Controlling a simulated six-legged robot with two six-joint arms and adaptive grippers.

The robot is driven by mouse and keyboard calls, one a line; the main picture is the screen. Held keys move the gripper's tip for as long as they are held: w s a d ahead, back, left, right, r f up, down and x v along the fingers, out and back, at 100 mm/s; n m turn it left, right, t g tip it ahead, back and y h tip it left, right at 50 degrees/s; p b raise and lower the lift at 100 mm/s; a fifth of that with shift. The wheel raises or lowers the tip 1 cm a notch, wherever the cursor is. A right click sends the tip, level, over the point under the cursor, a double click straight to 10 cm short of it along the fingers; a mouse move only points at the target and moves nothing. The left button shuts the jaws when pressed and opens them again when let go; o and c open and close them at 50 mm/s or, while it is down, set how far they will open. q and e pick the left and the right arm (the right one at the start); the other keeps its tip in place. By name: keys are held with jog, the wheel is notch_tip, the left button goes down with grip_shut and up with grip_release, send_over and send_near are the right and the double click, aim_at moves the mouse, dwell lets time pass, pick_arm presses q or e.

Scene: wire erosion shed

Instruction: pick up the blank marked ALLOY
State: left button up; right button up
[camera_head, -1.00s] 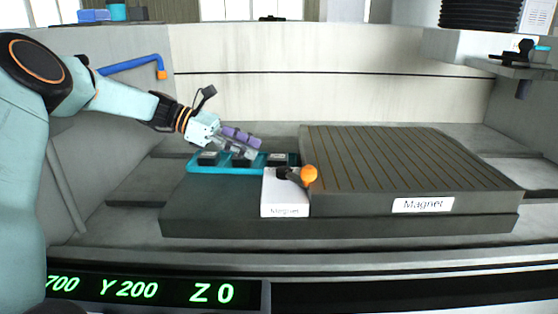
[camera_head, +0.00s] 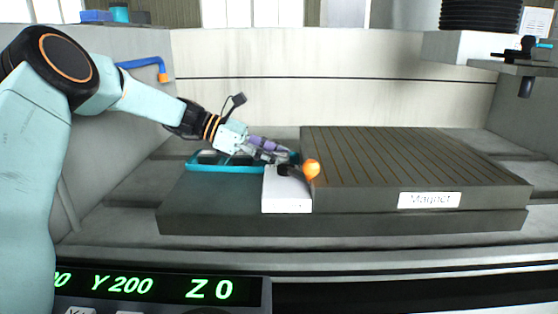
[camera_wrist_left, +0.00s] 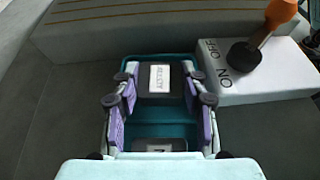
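A teal tray (camera_head: 225,169) holds dark blanks with white labels. In the left wrist view, one dark blank (camera_wrist_left: 161,97) lies at the far end of the tray (camera_wrist_left: 160,131). My left gripper (camera_head: 283,157) reaches over the tray's right end. In the wrist view its purple-padded fingers (camera_wrist_left: 160,84) are open, one on each side of this blank, with a narrow gap seen at each side. A second blank's label (camera_wrist_left: 159,146) shows nearer the wrist, partly hidden. My right gripper is out of view.
A white switch block (camera_head: 287,195) with an orange-knobbed lever (camera_head: 311,168) stands close to the tray and fingers. The grooved plate (camera_head: 400,160) labelled Magnet rises to the right.

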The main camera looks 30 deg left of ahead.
pick_arm(q)
jog(key=shift+f, duration=0.1)
grip_shut()
